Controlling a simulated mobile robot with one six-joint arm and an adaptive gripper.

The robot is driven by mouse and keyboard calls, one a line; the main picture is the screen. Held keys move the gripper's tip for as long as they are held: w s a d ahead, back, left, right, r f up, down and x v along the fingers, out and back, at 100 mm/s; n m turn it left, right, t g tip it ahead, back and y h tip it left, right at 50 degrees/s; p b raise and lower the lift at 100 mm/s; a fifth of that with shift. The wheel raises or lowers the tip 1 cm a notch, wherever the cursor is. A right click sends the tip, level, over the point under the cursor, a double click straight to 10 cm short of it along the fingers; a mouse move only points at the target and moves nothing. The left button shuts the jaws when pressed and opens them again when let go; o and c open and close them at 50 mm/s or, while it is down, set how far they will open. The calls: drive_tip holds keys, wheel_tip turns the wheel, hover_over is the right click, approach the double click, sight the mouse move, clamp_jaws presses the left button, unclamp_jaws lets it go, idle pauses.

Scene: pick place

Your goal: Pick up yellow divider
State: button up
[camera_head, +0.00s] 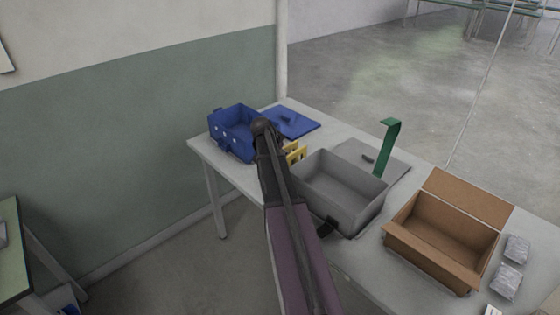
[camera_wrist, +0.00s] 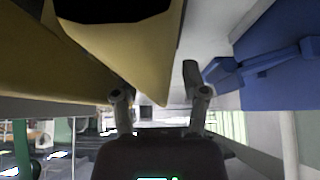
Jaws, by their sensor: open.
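The yellow divider (camera_head: 296,153) stands on the table between the blue box and the grey box in the head view, partly hidden by my arm. In the wrist view the yellow divider (camera_wrist: 150,62) is very close and fills the upper left, with a dark opening in it. My gripper (camera_wrist: 158,88) is open, with its two fingers apart. A pointed yellow edge reaches into the gap seen between the fingers; I cannot tell whether it lies between them or beyond. In the head view the fingers are hidden behind my arm.
A blue box (camera_head: 232,136) and its blue lid (camera_head: 290,123) lie at the far left of the table. A grey box (camera_head: 345,205), a grey lid (camera_head: 385,153), a green upright piece (camera_head: 386,145), a cardboard box (camera_head: 445,245) and silver packets (camera_head: 508,281) stand to the right.

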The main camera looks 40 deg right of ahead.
clamp_jaws()
drive_tip(key=shift+r, duration=0.2)
wheel_tip(320, 180, up, 10)
drive_tip(key=p, duration=1)
drive_tip(key=shift+f, duration=0.2)
drive_tip(key=shift+r, duration=0.1)
idle(0.6)
wheel_tip(320, 180, up, 16)
drive_tip(key=p, duration=1.6)
drive_tip(key=shift+w, duration=0.1)
